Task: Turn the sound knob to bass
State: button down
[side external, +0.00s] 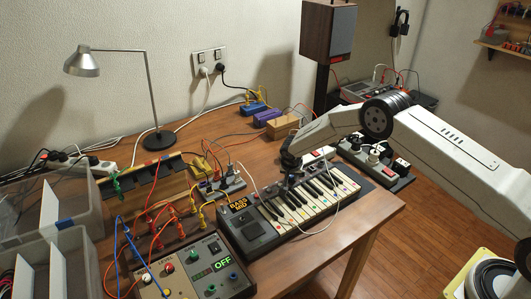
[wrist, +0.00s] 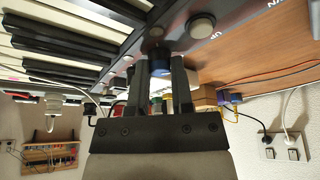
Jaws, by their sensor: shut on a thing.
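The small keyboard (side external: 300,207) lies on the wooden table, with a yellow-lettered "BASS MID" label (side external: 239,205) at its left end. My gripper (side external: 292,181) is down at the keyboard's back panel, above the keys. In the wrist view my gripper (wrist: 161,68) has its two dark fingers closed around a small dark knob (wrist: 158,54) on that panel. The fingers hide most of the knob, and I cannot see where it points. A round light button (wrist: 202,27) marked "UP" sits beside the fingers.
A control box with a green "OFF" display (side external: 222,264) stands left of the keyboard, with several cables around it. A thin white cable loops over the keyboard. A desk lamp (side external: 158,140) stands behind. A socket board (side external: 378,158) is at the right.

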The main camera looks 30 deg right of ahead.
aim_at(290, 187)
jog(key=c, duration=0.5)
grip_release()
jog(key=shift+v, duration=3.55)
jog(key=shift+s+a+r, duration=0.1)
jog(key=shift+r, duration=0.2)
jog(key=s+r+n+y, duration=0.1)
jog(key=s+r+n, duration=0.2)
jog(key=s, duration=0.7)
jog(key=s+a+r+n+y, duration=0.1)
jog(key=s+r+n, duration=0.2)
jog(key=s+r, duration=0.3)
jog(key=s+a+r+n+y, duration=0.1)
jog(key=s+r+n, duration=0.2)
jog(key=s, duration=1.2)
jog(key=shift+s+r+g, duration=0.3)
jog(key=shift+r, duration=0.5)
